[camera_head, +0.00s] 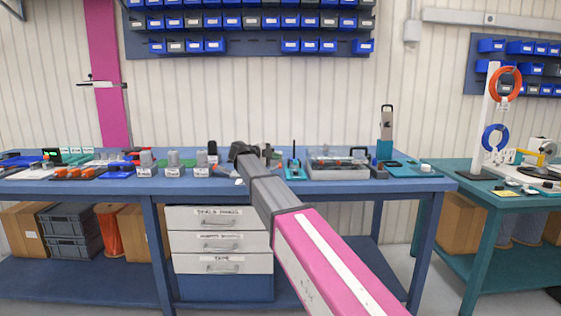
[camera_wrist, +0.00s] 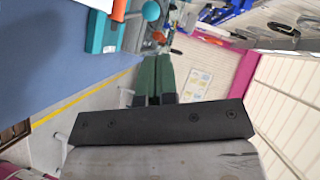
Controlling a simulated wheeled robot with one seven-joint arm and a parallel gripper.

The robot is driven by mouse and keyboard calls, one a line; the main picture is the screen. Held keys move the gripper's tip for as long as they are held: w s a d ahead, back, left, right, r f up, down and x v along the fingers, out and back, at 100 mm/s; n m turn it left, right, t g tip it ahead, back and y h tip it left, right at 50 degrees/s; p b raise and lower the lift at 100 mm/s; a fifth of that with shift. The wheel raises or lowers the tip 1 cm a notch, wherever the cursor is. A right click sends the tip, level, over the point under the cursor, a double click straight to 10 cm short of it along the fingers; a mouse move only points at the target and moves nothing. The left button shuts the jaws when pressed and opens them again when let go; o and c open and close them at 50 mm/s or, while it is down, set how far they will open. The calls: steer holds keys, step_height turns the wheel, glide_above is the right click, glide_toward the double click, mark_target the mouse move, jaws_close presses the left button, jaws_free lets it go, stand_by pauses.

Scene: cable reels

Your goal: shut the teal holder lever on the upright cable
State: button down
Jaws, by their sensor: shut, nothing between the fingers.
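A small teal holder (camera_head: 295,172) stands on the blue workbench, right of my gripper, in the head view. A thin dark upright cable (camera_head: 294,149) rises from it. The lever's position is too small to tell there. In the wrist view, a teal block (camera_wrist: 103,33) with an orange handle (camera_wrist: 119,10) lies beyond the fingertips at the upper left; I cannot tell if it is the same holder. My gripper (camera_head: 243,151) is above the bench, left of the holder and apart from it. Its green fingers (camera_wrist: 154,62) are shut together and empty in the wrist view.
A clear-sided case (camera_head: 338,168) and a tall teal-and-grey device (camera_head: 386,134) stand right of the holder. Grey-topped blocks (camera_head: 173,163) stand left of my gripper. Blue bins (camera_head: 290,45) hang on the wall. A teal table (camera_head: 500,196) is at the right.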

steer(key=w+r+v, duration=0.1)
steer(key=r+v, duration=0.1)
steer(key=v, duration=1.3)
steer(key=shift+a+r, duration=0.3)
steer(key=shift+a, duration=0.1)
